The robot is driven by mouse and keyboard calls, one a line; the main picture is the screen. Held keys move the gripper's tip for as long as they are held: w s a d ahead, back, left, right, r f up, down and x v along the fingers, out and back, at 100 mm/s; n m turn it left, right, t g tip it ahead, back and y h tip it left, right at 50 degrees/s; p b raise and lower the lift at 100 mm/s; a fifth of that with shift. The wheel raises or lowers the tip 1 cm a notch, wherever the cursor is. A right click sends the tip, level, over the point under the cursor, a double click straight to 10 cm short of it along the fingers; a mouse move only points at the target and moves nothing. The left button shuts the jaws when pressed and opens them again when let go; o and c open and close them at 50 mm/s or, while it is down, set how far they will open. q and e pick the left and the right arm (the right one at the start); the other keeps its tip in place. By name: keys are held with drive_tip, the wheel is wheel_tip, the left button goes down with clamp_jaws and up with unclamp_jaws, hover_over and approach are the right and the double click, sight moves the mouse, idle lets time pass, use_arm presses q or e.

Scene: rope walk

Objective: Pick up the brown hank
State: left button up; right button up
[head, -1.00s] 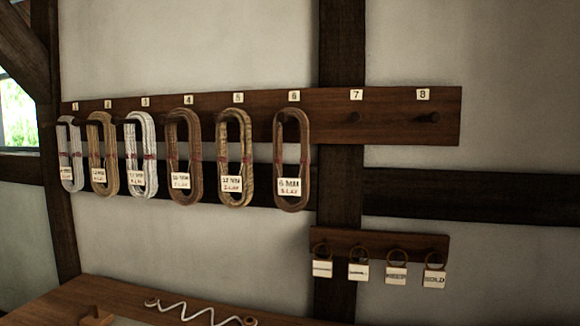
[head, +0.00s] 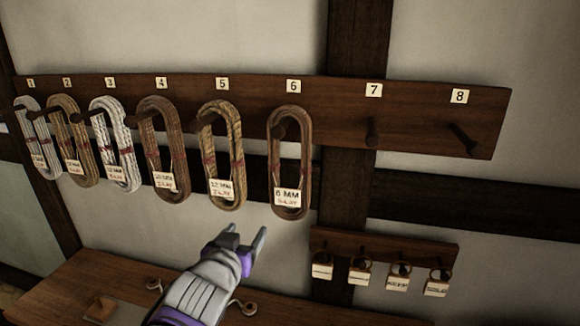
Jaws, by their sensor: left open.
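Two brown hanks hang on the dark wooden peg rail. One brown hank (head: 305,165) is on peg 6, with a white label at its lower end reading what looks like 8 MM or 6 MM. A second, thicker-looking brown hank (head: 148,130) is on peg 4, also labelled. My left gripper (head: 248,236) is open and empty. In the picture it is below the hanks on pegs 5 and 6, touching neither. Its depth from the wall is hard to tell. My right gripper is out of view.
A yellowish-tan hank (head: 236,150) hangs on peg 5, and white and tan hanks hang on pegs 1 to 3. Pegs 7 (head: 371,133) and 8 are bare. A small rack (head: 385,243) with several hanging tags is at lower right. A wooden bench (head: 60,285) is below.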

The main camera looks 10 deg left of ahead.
sight(270, 170)
use_arm(q)
drive_tip(key=w+r+t, duration=0.1)
drive_tip(key=w+r, duration=0.1)
drive_tip(key=r, duration=0.1)
drive_tip(key=w+d+r+t+h, duration=0.1)
drive_tip(key=w+r, duration=0.2)
drive_tip(key=w+d+r+m, duration=0.1)
drive_tip(key=w+r, duration=0.2)
drive_tip(key=shift+w+d+r+t+h+p, duration=0.1)
drive_tip(key=shift+r+t+h+p, duration=0.2)
drive_tip(key=shift+r+t+p, duration=0.1)
drive_tip(key=w, duration=0.4)
drive_tip(key=w+f+p, duration=0.1)
drive_tip(key=w, duration=0.1)
drive_tip(key=shift+d, duration=0.15)
drive_tip(key=shift+s, duration=0.15)
drive_tip(key=shift+c, duration=0.3)
clamp_jaws()
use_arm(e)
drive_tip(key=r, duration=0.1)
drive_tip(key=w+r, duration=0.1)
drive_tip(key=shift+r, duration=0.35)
